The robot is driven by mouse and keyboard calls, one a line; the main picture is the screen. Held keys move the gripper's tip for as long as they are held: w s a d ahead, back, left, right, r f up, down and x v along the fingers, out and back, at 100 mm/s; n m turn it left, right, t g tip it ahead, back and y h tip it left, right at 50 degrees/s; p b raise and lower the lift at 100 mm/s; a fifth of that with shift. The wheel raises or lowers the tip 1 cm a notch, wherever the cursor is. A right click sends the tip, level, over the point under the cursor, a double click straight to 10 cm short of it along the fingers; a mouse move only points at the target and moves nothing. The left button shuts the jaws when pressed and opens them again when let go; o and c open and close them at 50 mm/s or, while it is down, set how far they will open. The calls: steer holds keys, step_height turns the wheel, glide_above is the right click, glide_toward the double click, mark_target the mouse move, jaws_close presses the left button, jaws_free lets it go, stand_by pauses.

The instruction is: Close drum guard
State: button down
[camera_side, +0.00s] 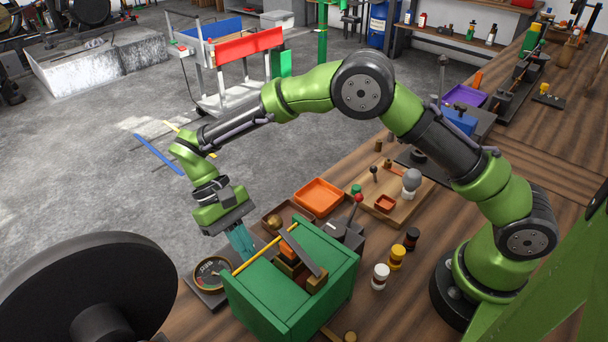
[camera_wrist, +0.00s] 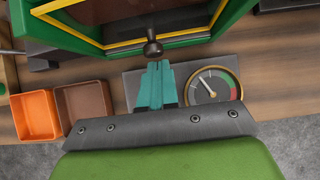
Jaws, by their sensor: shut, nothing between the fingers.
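The green box-shaped housing (camera_side: 292,310) stands on the wooden bench. I take its yellow-edged frame (camera_side: 262,249) to be the drum guard, but cannot tell how far open it is. In the wrist view the green frame (camera_wrist: 228,14) with yellow edging fills the top, with a dark interior. A dark round knob (camera_wrist: 152,48) sits at its near edge. My gripper (camera_wrist: 158,66) has its teal fingers together and empty, with the tips right by the knob; I cannot tell whether they touch. In the side view my gripper (camera_side: 246,247) is beside the housing's left side.
A round gauge (camera_wrist: 213,86) is close to the right of my fingers. An orange tray (camera_wrist: 36,116) and a brown tray (camera_wrist: 84,108) lie to the left. A large black wheel (camera_side: 90,290) fills the lower left.

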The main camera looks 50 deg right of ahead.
steer(key=w+r+n+t, duration=0.1)
steer(key=w+r+n, duration=0.5)
steer(key=r+n, duration=0.45)
steer(key=f+n, duration=0.2)
steer(key=f, duration=0.1)
steer(key=s+f+n+t, duration=0.1)
steer(key=f+n, duration=0.2)
steer(key=s+f+n, duration=0.1)
steer(key=f+n, duration=0.1)
steer(key=f, duration=0.1)
steer(key=shift+s+n+t, duration=0.25)
steer(key=shift+t, duration=0.15)
steer(key=s, duration=0.3)
steer(key=shift+a+f, duration=0.1)
steer(key=shift+f, duration=0.25)
steer(key=shift+s, duration=0.6)
steer(key=shift+f, duration=0.1)
